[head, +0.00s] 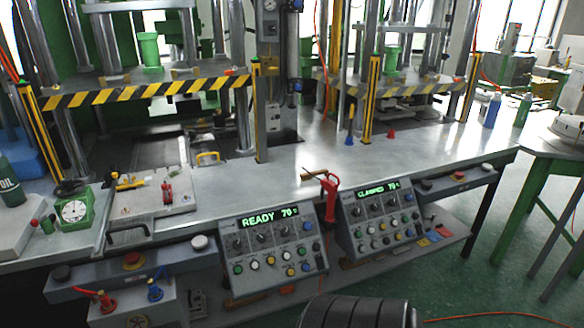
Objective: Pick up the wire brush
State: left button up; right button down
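A small tan, wooden-looking piece (311,175) lies on the metal bench near its front edge, above the gap between the two control panels. It looks like the wire brush, but it is too small to make out bristles. A red-handled tool (330,188) is right beside its right end and partly overlaps it in the picture.
Two control panels (268,247) and (379,214) hang from the bench front. Striped press guards (145,92) stand behind. A plate with clamps (153,194) and a green dial gauge (74,211) are left. The bench middle (250,183) is mostly clear.

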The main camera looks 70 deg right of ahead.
aim_at(305, 176)
jog(key=z, duration=2.4)
